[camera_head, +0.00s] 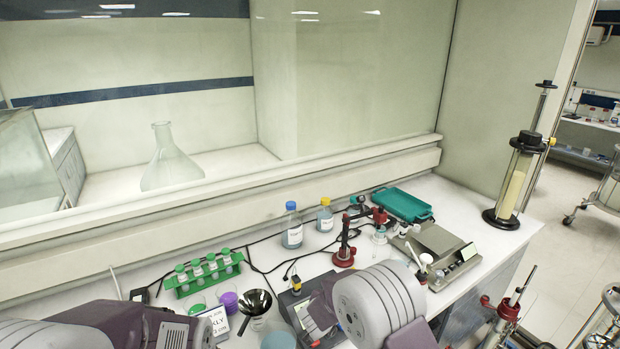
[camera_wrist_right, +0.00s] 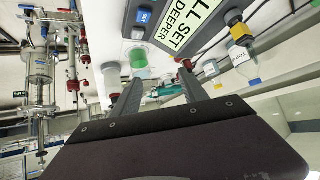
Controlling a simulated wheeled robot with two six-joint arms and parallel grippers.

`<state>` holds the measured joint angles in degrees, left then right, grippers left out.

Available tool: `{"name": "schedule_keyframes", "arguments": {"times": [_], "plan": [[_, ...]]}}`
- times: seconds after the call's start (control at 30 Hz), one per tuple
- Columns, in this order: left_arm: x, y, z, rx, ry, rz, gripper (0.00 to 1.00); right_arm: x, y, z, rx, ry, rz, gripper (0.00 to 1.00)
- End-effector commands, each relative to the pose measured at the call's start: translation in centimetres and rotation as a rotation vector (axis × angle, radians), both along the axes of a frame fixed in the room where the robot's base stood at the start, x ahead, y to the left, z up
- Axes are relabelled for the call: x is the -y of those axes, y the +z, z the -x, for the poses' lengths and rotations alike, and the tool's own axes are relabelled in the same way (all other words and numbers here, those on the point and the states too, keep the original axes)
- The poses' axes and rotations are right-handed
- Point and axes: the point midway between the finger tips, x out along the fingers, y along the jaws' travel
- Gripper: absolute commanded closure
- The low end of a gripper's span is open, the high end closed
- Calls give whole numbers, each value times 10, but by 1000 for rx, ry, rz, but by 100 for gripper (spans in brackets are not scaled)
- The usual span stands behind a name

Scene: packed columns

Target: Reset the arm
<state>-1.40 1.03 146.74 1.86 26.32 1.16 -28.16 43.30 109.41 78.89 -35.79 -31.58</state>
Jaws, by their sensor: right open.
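In the right wrist view my right gripper (camera_wrist_right: 160,88) is open, with its two dark fingers apart and nothing held between them. In the head view my right arm (camera_head: 378,305) reaches over the front of the bench, and its fingers cannot be made out there. My left arm (camera_head: 120,325) lies low at the bottom left corner of the head view. Its dark end is close to the bench front, and its fingertips are hidden or out of frame.
A green rack of capped vials (camera_head: 203,272), a black funnel (camera_head: 255,302), blue-capped (camera_head: 292,230) and yellow-capped (camera_head: 325,218) bottles, a teal tray (camera_head: 402,205) and a balance (camera_head: 440,252) crowd the bench. A tall column (camera_head: 515,180) stands at right.

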Motion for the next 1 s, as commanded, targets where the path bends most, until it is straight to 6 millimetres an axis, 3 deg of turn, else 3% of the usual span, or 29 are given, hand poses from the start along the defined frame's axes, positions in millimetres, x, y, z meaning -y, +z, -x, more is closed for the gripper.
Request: {"name": "schedule_keyframes", "arguments": {"times": [0.2,0.37,0.47,0.5,0.6,0.73,0.87,1.0], "plan": [[0,-40,-1,1,0,0,64,59,30,-14,86,-13,-14,49],[1,-70,-1,1,0,0,64,86,40,5,86,105,-46,49],[1,-90,-2,0,0,0,64,92,24,47,-4,234,-74,49],[1,-96,-2,0,0,0,64,92,11,73,-73,292,-83,49],[1,-98,-2,0,0,0,64,88,-20,141,-282,405,-95,49],[1,-94,-2,1,0,0,64,88,-50,214,-542,484,-91,49],[1,-94,-2,1,0,0,64,95,-62,255,-705,483,-92,49],[1,-94,-2,1,0,0,64,95,-63,263,-737,444,-118,49]]}}
